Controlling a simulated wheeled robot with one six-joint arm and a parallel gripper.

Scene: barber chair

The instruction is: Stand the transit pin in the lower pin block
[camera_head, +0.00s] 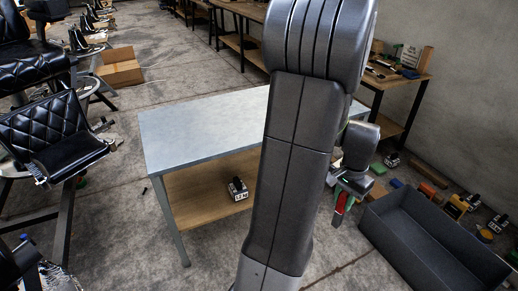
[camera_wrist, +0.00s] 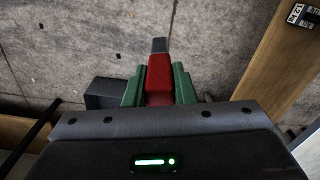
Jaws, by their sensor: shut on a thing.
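My gripper (camera_head: 341,204) hangs right of the steel table in the head view, partly behind my arm. In the wrist view its green fingers (camera_wrist: 159,88) are shut on a red piece with a dark grey end, which I take as the transit pin (camera_wrist: 159,72). The pin also shows as a small red bit in the head view (camera_head: 340,204). A small black-and-white labelled block (camera_head: 237,189) sits on the table's lower wooden shelf and shows at the wrist view's top right (camera_wrist: 304,13). I cannot tell whether it is the lower pin block.
The steel table (camera_head: 190,130) has a bare top; its wooden lower shelf (camera_head: 205,215) is mostly clear. A dark grey open bin (camera_head: 400,243) stands on the floor at right. Several small items lie behind it. Black padded chair parts (camera_head: 60,120) stand at left.

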